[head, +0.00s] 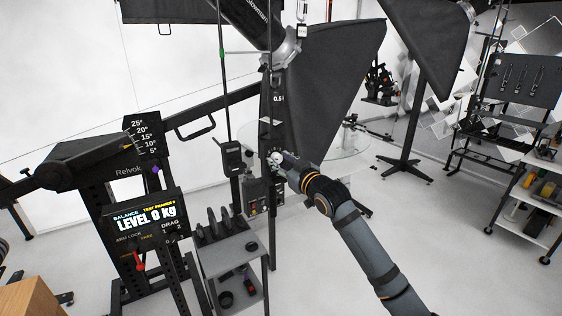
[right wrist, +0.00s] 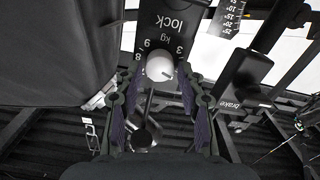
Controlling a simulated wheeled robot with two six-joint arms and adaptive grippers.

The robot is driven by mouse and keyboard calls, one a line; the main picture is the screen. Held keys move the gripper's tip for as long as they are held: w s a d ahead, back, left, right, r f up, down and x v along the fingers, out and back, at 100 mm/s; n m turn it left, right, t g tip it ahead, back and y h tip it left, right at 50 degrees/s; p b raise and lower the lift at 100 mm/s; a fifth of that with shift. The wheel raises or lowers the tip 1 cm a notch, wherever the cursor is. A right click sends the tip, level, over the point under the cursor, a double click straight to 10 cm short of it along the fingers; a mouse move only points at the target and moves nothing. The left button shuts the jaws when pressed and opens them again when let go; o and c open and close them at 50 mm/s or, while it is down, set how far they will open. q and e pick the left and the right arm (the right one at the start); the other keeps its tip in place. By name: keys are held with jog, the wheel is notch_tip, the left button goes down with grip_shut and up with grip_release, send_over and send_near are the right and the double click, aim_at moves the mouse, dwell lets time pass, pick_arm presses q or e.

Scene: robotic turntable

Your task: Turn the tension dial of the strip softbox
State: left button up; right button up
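A pale round dial (right wrist: 159,68) sits on a black panel (right wrist: 172,22) printed with "lock", "kg" and several numbers in the right wrist view. My right gripper (right wrist: 158,88) has its purple-padded fingers spread, one on each side of the dial. Small gaps seem to show between the fingertips and the dial; contact is not clear. In the head view my right gripper (head: 280,159) is at the black upright post, where the dial (head: 274,157) is small and partly hidden. A large black softbox (head: 325,85) hangs just behind and right of the post. My left gripper is not in view.
A grey cart (head: 232,255) and a control box (head: 258,198) stand close to my right gripper. A glass turntable (head: 345,143) lies behind. A "brake" part (right wrist: 240,85) is close by.

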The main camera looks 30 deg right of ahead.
jog(key=shift+w+f, duration=0.1)
jog(key=shift+w, duration=0.05)
jog(key=shift+c, duration=2.3)
jog(key=shift+m, duration=0.4)
grip_shut()
jog(key=shift+m+p, duration=0.55)
jog(key=shift+m, duration=0.15)
jog(key=shift+m+p, duration=0.35)
jog(key=shift+m, duration=0.65)
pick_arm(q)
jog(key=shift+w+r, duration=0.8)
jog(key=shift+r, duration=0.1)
pick_arm(e)
jog(key=shift+f, duration=0.1)
jog(key=o, duration=0.6)
grip_release()
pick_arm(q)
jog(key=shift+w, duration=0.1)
pick_arm(e)
jog(key=shift+o, duration=1.4)
jog(key=shift+w, duration=0.25)
